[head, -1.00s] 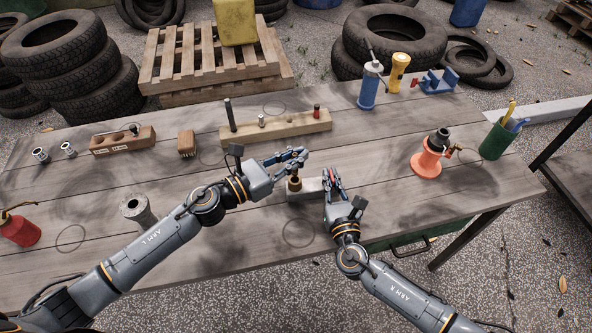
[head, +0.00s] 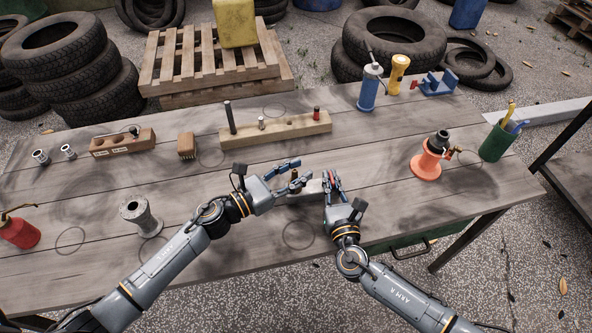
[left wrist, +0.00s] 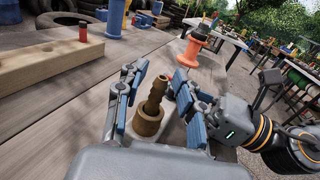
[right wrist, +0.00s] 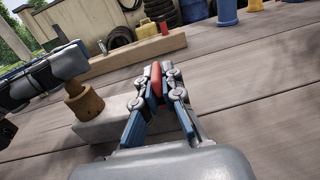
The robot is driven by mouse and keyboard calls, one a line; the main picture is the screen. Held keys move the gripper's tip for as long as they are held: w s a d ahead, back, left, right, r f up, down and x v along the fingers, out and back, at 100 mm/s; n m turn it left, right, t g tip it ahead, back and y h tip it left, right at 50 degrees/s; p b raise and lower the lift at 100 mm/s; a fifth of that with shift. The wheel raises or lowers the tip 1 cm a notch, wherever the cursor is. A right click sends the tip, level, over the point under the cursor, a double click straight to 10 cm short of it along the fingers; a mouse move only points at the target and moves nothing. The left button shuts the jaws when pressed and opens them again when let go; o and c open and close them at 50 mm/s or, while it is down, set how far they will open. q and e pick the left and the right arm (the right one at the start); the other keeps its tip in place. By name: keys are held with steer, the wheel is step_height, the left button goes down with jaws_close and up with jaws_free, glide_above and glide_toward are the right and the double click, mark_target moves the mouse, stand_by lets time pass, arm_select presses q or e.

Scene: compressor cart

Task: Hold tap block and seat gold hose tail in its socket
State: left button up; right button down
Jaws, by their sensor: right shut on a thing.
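The pale grey tap block (head: 311,187) lies on the bench between my two grippers. It also shows in the right wrist view (right wrist: 105,128). The gold hose tail (left wrist: 151,108) stands upright at the block's left end, ribbed stem up and wide collar down; its collar (right wrist: 84,104) appears to meet the block. I cannot tell how deep it sits. My left gripper (left wrist: 160,92) is open, its fingers on either side of the hose tail and apparently clear of it. My right gripper (right wrist: 158,90) is shut on a red part (right wrist: 156,80) at the block's other end.
A wooden rail (head: 275,128) with upright pegs lies behind the grippers. An orange stand (head: 427,163) and a green cup (head: 495,141) are at right. A grey spool (head: 140,214) stands left of my left arm. Bare bench lies in front of the block.

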arm_select(q)
steer(key=shift+r, duration=0.1)
steer(key=shift+s+a, duration=0.15)
steer(key=shift+a, duration=0.05)
steer(key=v, duration=1.1)
steer(key=shift+s+a, duration=0.2)
steer(key=shift+r, duration=0.1)
arm_select(e)
steer(key=c, duration=1.4)
jaws_free()
steer(key=shift+s, duration=0.15)
